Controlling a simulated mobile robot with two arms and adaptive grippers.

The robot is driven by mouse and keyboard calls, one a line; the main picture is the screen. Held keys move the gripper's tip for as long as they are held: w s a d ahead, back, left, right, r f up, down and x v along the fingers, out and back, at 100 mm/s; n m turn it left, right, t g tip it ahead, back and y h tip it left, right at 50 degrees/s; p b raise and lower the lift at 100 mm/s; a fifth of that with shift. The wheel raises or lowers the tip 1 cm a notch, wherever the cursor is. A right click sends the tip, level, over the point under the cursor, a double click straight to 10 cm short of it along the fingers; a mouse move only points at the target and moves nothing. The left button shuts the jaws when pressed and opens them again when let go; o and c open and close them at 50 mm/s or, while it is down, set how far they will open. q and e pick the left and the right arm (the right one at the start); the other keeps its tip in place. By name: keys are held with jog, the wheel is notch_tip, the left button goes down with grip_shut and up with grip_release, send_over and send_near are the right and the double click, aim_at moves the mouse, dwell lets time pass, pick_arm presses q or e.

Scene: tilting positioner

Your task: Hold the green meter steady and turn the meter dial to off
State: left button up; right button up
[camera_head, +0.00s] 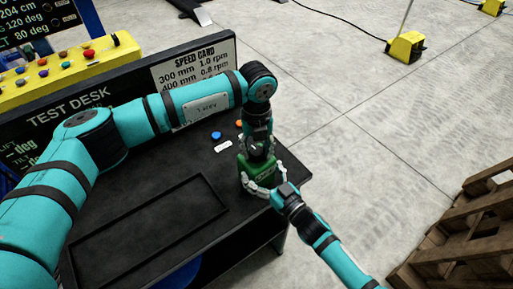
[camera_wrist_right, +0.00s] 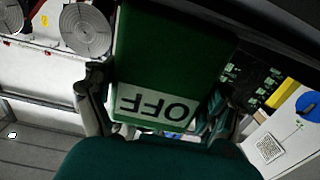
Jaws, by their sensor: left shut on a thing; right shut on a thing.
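The green meter (camera_head: 262,172) stands near the right end of the black desk (camera_head: 205,186). My right gripper (camera_head: 262,186) reaches in from the lower right, and its fingers are shut on the meter's two sides. In the right wrist view the green meter (camera_wrist_right: 165,50) fills the middle between the fingers, with a white OFF label (camera_wrist_right: 155,108) upside down. My left gripper (camera_head: 258,147) comes down from above and is shut at the meter's top, where the dial is. The gripper mostly hides the dial, so I cannot read its setting.
A blue button (camera_head: 216,135), a white label (camera_head: 223,147) and an orange button (camera_head: 239,123) are left of the left gripper. A shallow rectangular tray outline (camera_head: 150,225) takes up the desk's left part. The TEST DESK panel (camera_head: 75,112) stands behind. A wooden pallet (camera_head: 465,235) is at right.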

aim_at(257, 150)
pick_arm(q)
jog(key=shift+d, duration=0.1)
pick_arm(e)
jog(key=shift+f, duration=0.1)
pick_arm(q)
jog(key=o, duration=1.2)
jog(key=shift+r, duration=0.1)
notch_tip(257, 150, up, 12)
jog(key=shift+f, duration=0.1)
pick_arm(e)
jog(key=o, duration=1.3)
jog(key=shift+o, duration=0.2)
